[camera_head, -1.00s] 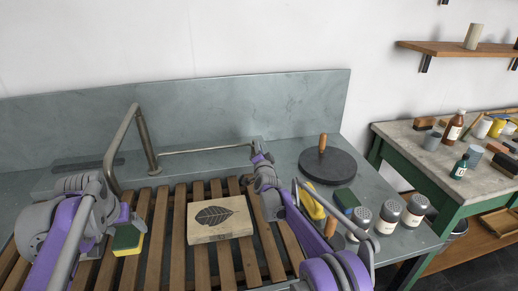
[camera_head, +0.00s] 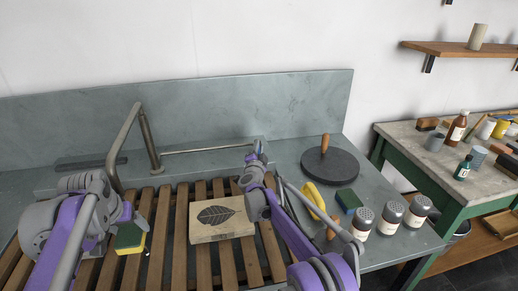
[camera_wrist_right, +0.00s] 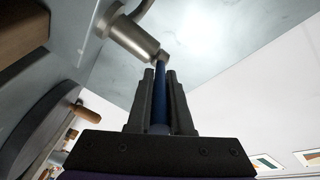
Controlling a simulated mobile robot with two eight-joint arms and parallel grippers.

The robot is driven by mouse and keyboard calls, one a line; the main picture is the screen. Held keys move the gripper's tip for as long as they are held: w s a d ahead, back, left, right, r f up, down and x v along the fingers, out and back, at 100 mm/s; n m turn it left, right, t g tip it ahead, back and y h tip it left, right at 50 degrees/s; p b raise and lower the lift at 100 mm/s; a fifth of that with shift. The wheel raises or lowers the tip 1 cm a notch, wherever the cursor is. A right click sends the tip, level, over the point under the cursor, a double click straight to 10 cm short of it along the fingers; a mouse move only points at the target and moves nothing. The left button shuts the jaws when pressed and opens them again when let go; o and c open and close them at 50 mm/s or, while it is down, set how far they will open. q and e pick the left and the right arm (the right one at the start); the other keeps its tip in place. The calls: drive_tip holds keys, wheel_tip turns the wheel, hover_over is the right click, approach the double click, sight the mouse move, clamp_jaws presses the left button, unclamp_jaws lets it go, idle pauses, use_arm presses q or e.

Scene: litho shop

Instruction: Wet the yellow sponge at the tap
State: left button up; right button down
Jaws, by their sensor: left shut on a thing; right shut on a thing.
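The yellow sponge (camera_head: 133,249), with a dark green upper layer, is held by my left gripper (camera_head: 126,222) above the wooden slats. I see no water. A metal pipe runs right from the tap to a valve (camera_wrist_right: 138,38) with a blue lever (camera_wrist_right: 160,92). My right gripper (camera_wrist_right: 160,80) is shut on this lever; in the head view it (camera_head: 258,158) hides most of the valve.
A wooden slatted rack (camera_head: 159,225) carries a leaf-printed block (camera_head: 222,219). To the right stand a dark disc with a wooden handle (camera_head: 330,165), a green block (camera_head: 348,200), a yellow thing partly hidden by my right arm (camera_head: 314,196) and several shaker jars (camera_head: 389,215).

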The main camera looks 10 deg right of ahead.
drive_tip(key=c, duration=0.8)
unclamp_jaws()
drive_tip(key=shift+c, duration=0.2)
drive_tip(key=v, duration=1.2)
